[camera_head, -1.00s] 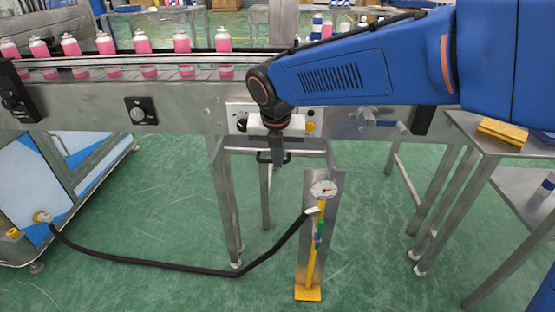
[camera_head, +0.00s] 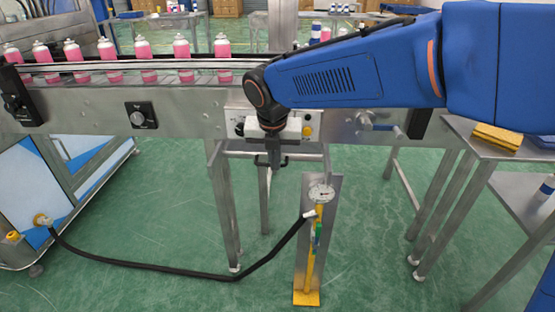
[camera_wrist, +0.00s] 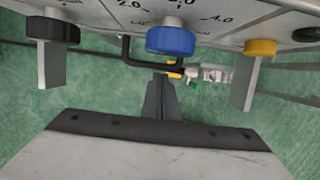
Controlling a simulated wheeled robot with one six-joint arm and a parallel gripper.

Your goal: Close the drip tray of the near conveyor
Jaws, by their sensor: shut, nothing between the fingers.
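The near conveyor (camera_head: 185,108) is a long stainless-steel line across the head view. Beneath its control panel (camera_head: 292,124) a black handle (camera_head: 285,160) shows, apparently the drip tray's. The tray itself is mostly hidden, so how far it is out cannot be told. My gripper (camera_head: 274,164) points down in front of the handle, under the panel. In the wrist view, my shut, empty fingers (camera_wrist: 161,82) reach to the black handle bar (camera_wrist: 128,50). Whether they touch it cannot be told.
The panel's black knob (camera_wrist: 55,30), blue knob (camera_wrist: 170,40) and yellow knob (camera_wrist: 260,47) sit close above my fingers. A steel table (camera_head: 470,135) is at right.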

